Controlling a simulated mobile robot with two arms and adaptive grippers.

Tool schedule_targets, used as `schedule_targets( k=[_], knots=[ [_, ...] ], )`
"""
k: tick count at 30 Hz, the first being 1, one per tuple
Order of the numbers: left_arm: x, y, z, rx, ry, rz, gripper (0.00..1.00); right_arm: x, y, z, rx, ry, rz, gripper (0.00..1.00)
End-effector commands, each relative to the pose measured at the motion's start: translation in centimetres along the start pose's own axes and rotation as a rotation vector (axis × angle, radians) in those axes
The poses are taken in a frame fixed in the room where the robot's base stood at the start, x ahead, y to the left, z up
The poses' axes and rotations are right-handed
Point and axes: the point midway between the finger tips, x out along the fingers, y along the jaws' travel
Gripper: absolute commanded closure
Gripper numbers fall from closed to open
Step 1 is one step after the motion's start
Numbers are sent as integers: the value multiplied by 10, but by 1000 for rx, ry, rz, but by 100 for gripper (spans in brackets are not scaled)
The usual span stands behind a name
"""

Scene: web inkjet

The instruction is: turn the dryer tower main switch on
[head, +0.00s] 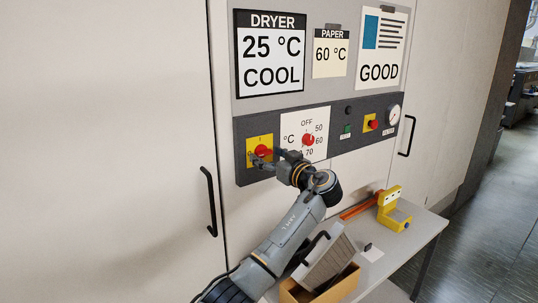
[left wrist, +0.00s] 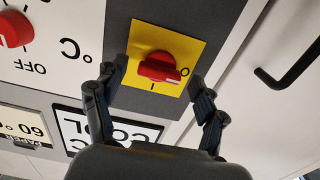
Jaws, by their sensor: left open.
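The main switch is a red rotary knob (head: 261,150) on a yellow plate at the left end of the dark control panel. In the left wrist view the knob (left wrist: 159,68) has its handle lying roughly across the picture, in line with the O mark at its right; the I mark is below it. My left gripper (head: 268,159) is at the plate in the head view and hides its lower part. In the left wrist view my left gripper (left wrist: 153,78) is open, one finger on each side of the knob, with gaps to it. My right gripper is not seen.
A temperature dial (head: 308,140) sits right of the switch; further right are a red button (head: 373,124) and a gauge (head: 394,115). Black door handles (head: 209,201) flank the panel. Below, a table (head: 420,222) bears a box (head: 343,285) and a yellow tool (head: 390,200).

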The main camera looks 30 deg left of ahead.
Motion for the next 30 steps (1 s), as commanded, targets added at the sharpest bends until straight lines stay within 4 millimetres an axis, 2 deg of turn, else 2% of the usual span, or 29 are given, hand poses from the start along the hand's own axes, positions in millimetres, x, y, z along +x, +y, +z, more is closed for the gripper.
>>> schedule_targets(
  k=[5, 13, 23, 30],
  knots=[
    [0, 0, 0, 0, 0, 0, 28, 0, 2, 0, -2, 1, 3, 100],
    [0, 0, 0, 0, 0, 0, 83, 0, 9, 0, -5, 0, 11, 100],
    [-1, 0, 0, 35, 0, 1, 83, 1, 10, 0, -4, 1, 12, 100],
    [-1, 0, 1, 167, -1, 2, 83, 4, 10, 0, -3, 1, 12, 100]
  ],
)
